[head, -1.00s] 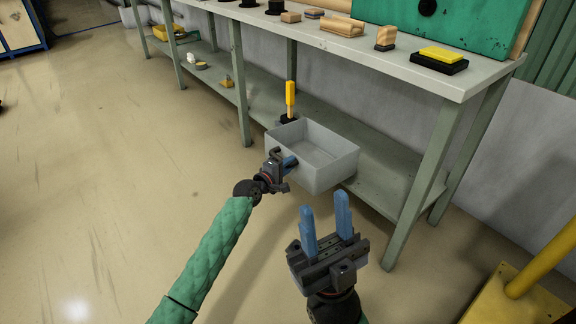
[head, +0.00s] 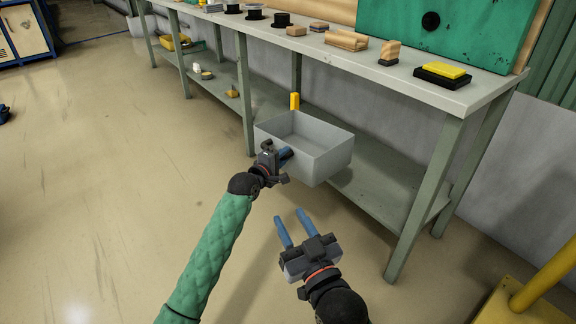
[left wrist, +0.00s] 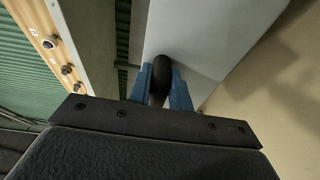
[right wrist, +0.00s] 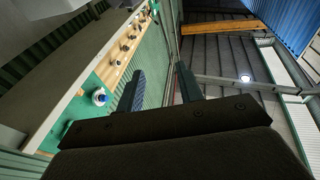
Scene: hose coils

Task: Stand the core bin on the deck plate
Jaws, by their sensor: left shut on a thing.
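The core bin is a grey open-topped box (head: 328,160), upright in front of the bench in the head view, apparently off the floor. My left gripper (head: 286,155) is at its near left side. In the left wrist view its blue fingers (left wrist: 163,88) are shut on a black rounded handle (left wrist: 163,70) on the bin's pale wall (left wrist: 195,40). My right gripper (head: 289,215) is open and empty, below and in front of the bin. Its spread fingers (right wrist: 160,85) show in the right wrist view with nothing between them. I cannot pick out the deck plate for certain.
A grey-green bench (head: 395,82) with a lower shelf (head: 385,195) stands behind the bin. A yellow upright thing (head: 294,101) is partly hidden behind the bin. A yellow post (head: 545,270) stands at the lower right. The floor at left (head: 110,170) is clear.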

